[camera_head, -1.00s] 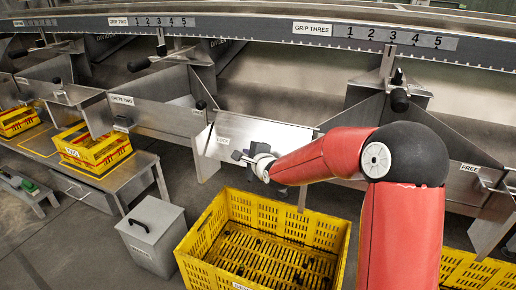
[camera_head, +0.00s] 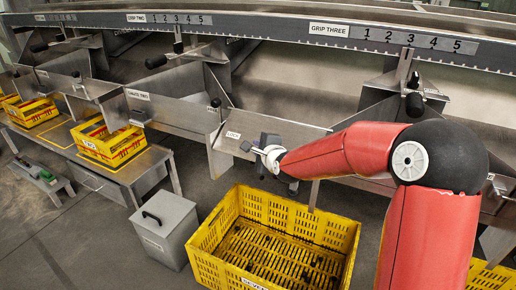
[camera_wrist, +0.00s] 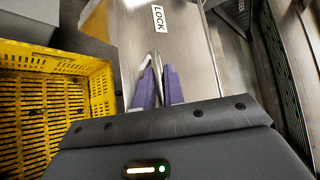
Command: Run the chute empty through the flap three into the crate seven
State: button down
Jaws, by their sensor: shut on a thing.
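Flap three is a bare metal plate marked LOCK (camera_head: 285,138), at the front of the chute under the GRIP THREE sign, above the crate. My gripper (camera_head: 262,150) is at the plate's front. In the wrist view its purple fingers (camera_wrist: 158,88) are closed around a thin metal part of the flap (camera_wrist: 195,62), below the LOCK label. Crate seven (camera_head: 203,262) is yellow and stands on the floor below, its label partly cut off at the bottom edge. The chute's inside is mostly hidden.
A grey lidded box (camera_head: 165,232) stands left of the crate. A metal bench (camera_head: 150,168) with smaller yellow crates (camera_head: 112,150) is further left. Chute two (camera_head: 170,108) is left of the flap. Another yellow crate (camera_head: 490,278) is at the lower right, behind my arm.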

jog(key=shift+w+r, duration=0.1)
jog(key=shift+r, duration=0.25)
jog(key=c, duration=1.6)
grip_release()
jog(key=shift+o, duration=0.5)
jog(key=shift+f, duration=0.15)
jog(key=v, duration=0.8)
jog(key=shift+p, duration=0.4)
